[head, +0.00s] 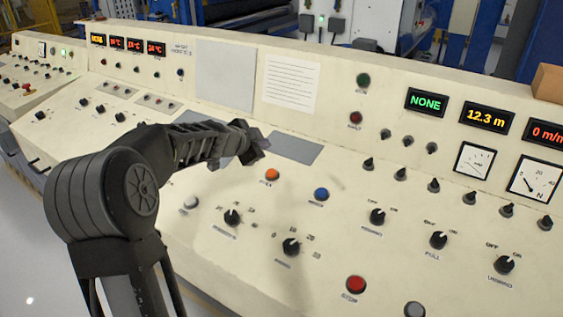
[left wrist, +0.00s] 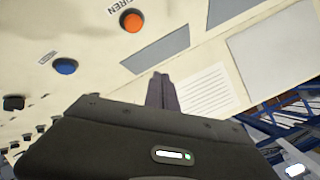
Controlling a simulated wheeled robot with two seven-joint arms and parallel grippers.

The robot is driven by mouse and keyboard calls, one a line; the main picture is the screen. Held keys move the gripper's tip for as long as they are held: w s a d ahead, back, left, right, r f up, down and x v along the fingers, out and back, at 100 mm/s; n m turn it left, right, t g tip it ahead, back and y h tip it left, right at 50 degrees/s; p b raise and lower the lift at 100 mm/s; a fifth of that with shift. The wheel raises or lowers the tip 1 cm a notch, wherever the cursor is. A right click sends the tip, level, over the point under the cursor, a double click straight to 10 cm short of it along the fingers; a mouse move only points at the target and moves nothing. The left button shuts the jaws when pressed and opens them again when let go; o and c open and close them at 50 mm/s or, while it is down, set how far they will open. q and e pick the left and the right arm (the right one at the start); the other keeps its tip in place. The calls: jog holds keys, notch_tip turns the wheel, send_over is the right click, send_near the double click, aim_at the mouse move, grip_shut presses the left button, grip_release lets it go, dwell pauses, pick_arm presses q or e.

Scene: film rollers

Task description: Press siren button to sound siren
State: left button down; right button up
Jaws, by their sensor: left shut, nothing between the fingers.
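The siren button (head: 271,174) is a round orange button on the cream control desk. In the left wrist view it is the orange button (left wrist: 132,22) at the top, with the label SIREN beside it. My left gripper (head: 258,147) is over the desk, a little behind and left of the button in the head view, apart from it. In the left wrist view its fingers (left wrist: 161,78) are closed together and empty, with the button beyond their tips. My right gripper is not in view.
A blue button (head: 321,194) sits right of the siren button. Black knobs (head: 232,217), a white button (head: 190,202) and a red stop button (head: 356,285) are nearby. Flat grey panels (head: 293,148) lie behind. The upright back panel carries lit displays (head: 425,101) and a paper sheet (head: 290,82).

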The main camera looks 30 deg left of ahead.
pick_arm(q)
jog(key=shift+s+r, duration=0.1)
dwell(0.3)
jog(key=b, duration=0.5)
send_over(272, 173)
jog(key=s, duration=0.2)
notch_tip(272, 173, down, 7)
jog(key=shift+s+a+f, duration=0.1)
jog(key=shift+a+f, duration=0.05)
jog(key=shift+f, duration=0.05)
jog(key=shift+w+f+b, duration=0.25)
jog(key=shift+f+b, duration=0.4)
jog(key=shift+b, duration=0.4)
dwell(0.5)
jog(key=shift+w+f+b, duration=0.1)
jog(key=shift+f+b, duration=0.25)
jog(key=shift+b, duration=0.35)
